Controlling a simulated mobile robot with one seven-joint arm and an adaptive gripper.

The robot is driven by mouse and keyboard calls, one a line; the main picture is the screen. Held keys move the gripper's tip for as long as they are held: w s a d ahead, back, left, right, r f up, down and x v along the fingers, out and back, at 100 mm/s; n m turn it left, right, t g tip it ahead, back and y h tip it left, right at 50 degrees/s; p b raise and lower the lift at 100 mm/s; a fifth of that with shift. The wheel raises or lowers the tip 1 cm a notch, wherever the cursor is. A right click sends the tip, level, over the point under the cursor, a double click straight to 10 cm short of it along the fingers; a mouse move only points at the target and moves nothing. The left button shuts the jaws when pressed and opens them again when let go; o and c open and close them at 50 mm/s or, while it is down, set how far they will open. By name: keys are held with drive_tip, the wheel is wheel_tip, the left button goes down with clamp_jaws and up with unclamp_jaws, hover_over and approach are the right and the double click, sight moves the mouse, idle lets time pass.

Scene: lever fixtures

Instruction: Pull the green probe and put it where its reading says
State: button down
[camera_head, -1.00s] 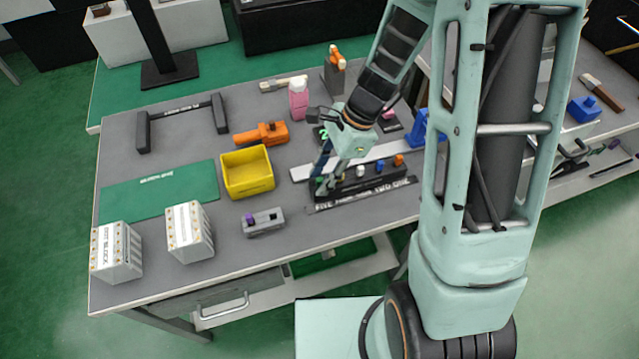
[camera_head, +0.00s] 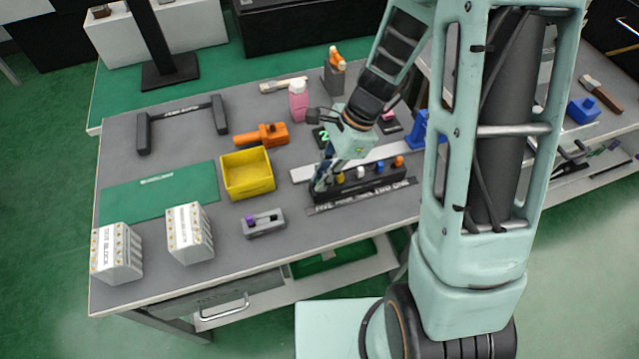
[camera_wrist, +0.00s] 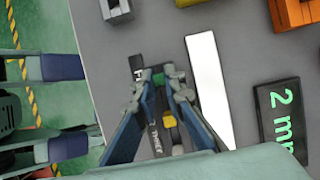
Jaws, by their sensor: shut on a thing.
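My gripper (camera_head: 319,186) is at the left end of the dark rack (camera_head: 372,186), by the word FIVE on its label strip. In the wrist view its fingertips (camera_wrist: 161,78) are shut on the green probe (camera_wrist: 158,79), whose green top shows between them. The probe's lower part is hidden, so I cannot tell whether it is still seated. A yellow probe (camera_head: 340,178), a white one (camera_head: 360,172), a blue one (camera_head: 379,167) and an orange one (camera_head: 399,161) stand along the rack. A dark display (camera_wrist: 284,118) shows a green "2 mm", partly cut off.
A pale bar (camera_head: 303,173) lies behind the rack. A yellow bin (camera_head: 247,187), a grey block with a purple piece (camera_head: 263,223), an orange tool (camera_head: 262,134) and a pink bottle (camera_head: 298,104) stand around it.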

drive_tip(key=shift+r+p, duration=0.6)
drive_tip(key=shift+r, duration=0.1)
idle(0.6)
drive_tip(key=shift+r+p, duration=1.75)
drive_tip(key=shift+r, duration=0.2)
drive_tip(key=shift+r+p, duration=0.95)
drive_tip(key=shift+r, duration=0.1)
